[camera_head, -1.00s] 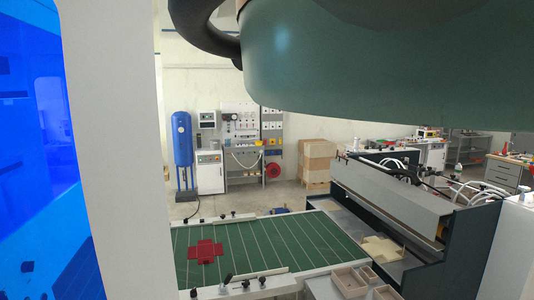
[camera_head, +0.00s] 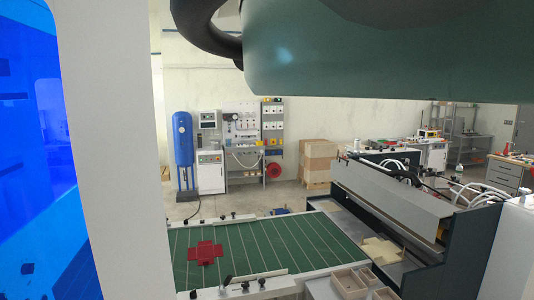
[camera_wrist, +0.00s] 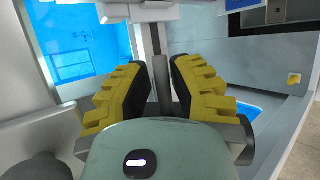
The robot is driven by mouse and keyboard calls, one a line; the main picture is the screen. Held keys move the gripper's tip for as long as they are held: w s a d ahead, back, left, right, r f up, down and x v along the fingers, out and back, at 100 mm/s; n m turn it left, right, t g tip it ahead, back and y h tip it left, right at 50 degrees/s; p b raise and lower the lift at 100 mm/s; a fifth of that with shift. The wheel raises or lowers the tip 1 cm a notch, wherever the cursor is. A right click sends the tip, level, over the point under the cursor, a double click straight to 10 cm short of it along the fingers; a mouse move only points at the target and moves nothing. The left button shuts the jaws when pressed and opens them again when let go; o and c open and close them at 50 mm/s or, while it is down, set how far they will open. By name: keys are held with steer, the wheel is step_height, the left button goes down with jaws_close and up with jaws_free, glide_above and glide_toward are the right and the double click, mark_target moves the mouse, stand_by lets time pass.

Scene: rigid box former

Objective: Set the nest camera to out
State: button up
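I cannot pick out the nest camera for sure in either view. My gripper (camera_wrist: 160,75) shows in the wrist view, its two yellow-and-black fingers standing a narrow gap apart. A slim grey upright piece (camera_wrist: 162,88) shows in that gap, in line with a pale post (camera_wrist: 152,38) beyond it. I cannot tell whether the fingers touch this piece. In the head view my gripper is not visible.
A green table (camera_head: 290,243) with white lines carries a red cross-shaped blank (camera_head: 205,252). A dark-sided machine (camera_head: 445,240) stands right of it, with wooden trays (camera_head: 349,280) in front. A white post (camera_head: 110,160) blocks the left side.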

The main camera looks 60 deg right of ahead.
steer(key=o, duration=0.4)
steer(key=v, duration=0.7)
steer(key=shift+s+r, duration=0.15)
steer(key=shift+s, duration=0.15)
